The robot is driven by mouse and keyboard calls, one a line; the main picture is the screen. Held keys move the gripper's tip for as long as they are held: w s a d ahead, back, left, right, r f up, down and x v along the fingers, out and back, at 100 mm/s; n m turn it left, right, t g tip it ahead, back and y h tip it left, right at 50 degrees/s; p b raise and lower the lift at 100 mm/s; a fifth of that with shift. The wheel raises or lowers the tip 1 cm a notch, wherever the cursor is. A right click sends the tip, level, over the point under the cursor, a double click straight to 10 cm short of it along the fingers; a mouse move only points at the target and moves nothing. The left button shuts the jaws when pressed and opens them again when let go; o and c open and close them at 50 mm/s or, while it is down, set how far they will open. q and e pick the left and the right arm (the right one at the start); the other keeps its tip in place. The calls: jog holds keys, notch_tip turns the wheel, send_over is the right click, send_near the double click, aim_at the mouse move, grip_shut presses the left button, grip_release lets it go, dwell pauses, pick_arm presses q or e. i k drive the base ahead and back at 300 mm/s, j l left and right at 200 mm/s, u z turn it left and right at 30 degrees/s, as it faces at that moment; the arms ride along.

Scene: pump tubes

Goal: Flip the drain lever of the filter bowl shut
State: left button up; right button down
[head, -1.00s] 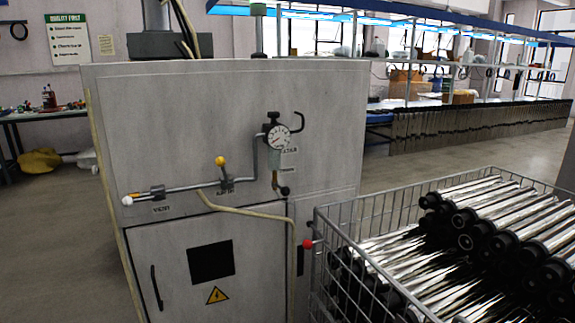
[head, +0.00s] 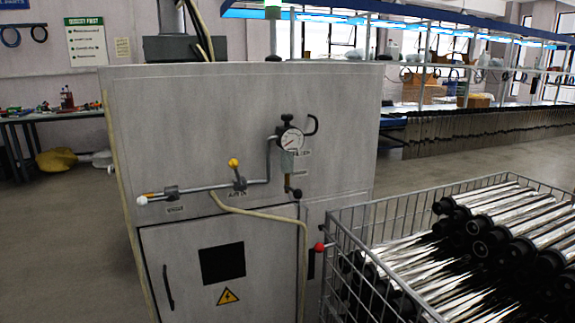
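The filter bowl (head: 287,161) hangs below a round dial gauge (head: 291,141) on the upper right of the grey cabinet's front. Under the bowl is a short brass-coloured drain piece (head: 287,181). A small drain lever with a black ball knob (head: 296,194) sticks out from it to the lower right. A pipe with a yellow-knobbed lever (head: 234,163) and a white-knobbed end (head: 142,200) runs to the left of the gauge. Neither of my grippers shows in the head view.
The grey cabinet (head: 130,110) fills the middle. A wire basket (head: 330,243) piled with shiny black-ended tubes stands at the right, close to the cabinet. A red-knobbed lever (head: 319,247) sits beside the basket's rim. A workbench (head: 60,115) stands back left. Floor at left is open.

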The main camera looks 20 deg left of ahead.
aim_at(297, 194)
jog(key=i+j+u, duration=0.5)
jog(key=i+u, duration=0.25)
jog(key=i+j+u, duration=0.1)
jog(key=i+u, duration=0.3)
jog(key=k, duration=0.1)
